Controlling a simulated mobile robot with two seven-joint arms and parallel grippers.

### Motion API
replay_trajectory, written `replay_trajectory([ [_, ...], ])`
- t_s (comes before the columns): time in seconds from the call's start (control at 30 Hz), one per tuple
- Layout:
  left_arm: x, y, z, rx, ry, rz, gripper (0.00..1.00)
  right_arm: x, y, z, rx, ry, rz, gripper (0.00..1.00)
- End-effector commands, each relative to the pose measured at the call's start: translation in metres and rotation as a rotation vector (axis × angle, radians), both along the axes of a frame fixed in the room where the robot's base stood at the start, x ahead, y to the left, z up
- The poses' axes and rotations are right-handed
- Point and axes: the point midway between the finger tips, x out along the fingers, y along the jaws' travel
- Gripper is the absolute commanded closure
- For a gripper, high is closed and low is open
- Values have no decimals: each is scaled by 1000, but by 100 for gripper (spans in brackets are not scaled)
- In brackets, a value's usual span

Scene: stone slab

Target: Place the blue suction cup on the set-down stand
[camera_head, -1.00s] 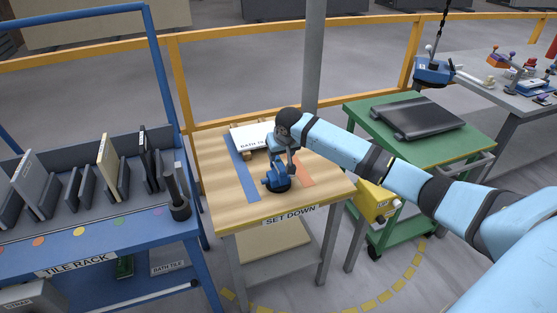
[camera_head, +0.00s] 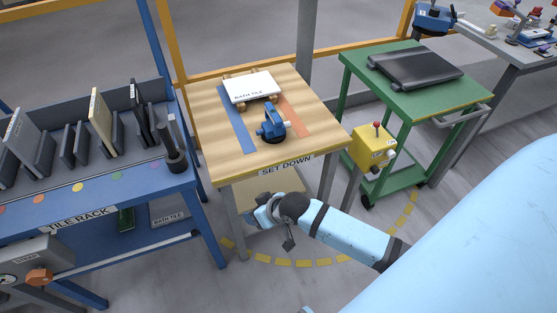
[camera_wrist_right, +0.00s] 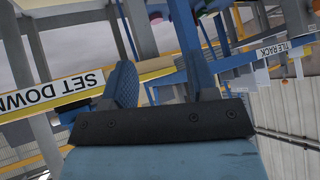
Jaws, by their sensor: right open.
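The blue suction cup (camera_head: 271,126) stands upright on the wooden top of the set-down stand (camera_head: 209,133), between a blue strip and an orange strip. Nothing is holding it. My right gripper (camera_head: 289,243) is below and in front of the stand's front edge, clear of the cup. In the right wrist view its two fingers (camera_wrist_right: 157,80) are apart with nothing gripped between them. The SET DOWN label shows at the left of that view. My left gripper is in neither view.
A white bath tile (camera_head: 251,86) lies on wooden supports at the back of the stand. The blue tile rack (camera_head: 110,219) is to the left. A green cart (camera_head: 420,99) and a yellow control box (camera_head: 372,150) are to the right. Open floor lies in front.

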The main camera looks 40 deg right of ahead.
Motion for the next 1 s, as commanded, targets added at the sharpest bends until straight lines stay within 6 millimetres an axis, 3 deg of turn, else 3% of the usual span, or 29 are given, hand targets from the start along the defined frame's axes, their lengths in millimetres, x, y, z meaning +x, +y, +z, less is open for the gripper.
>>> replay_trajectory([
  [0.03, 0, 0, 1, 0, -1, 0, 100, -30, 13, -9, 17, -26, 5, 47],
  [0.1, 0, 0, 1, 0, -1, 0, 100, -60, 22, -12, 18, -80, 8, 47],
  [0.2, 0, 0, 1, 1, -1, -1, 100, -97, 29, -13, 5, -145, 4, 47],
  [0.33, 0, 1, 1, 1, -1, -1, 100, -128, 31, -10, -21, -203, -5, 47],
  [0.5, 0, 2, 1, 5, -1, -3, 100, -143, 31, -7, -42, -234, -9, 47],
  [0.8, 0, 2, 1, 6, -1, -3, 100, -144, 31, -6, -42, -235, -8, 47],
  [1.0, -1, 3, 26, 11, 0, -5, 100, -144, 30, 21, -47, -239, -6, 47],
])
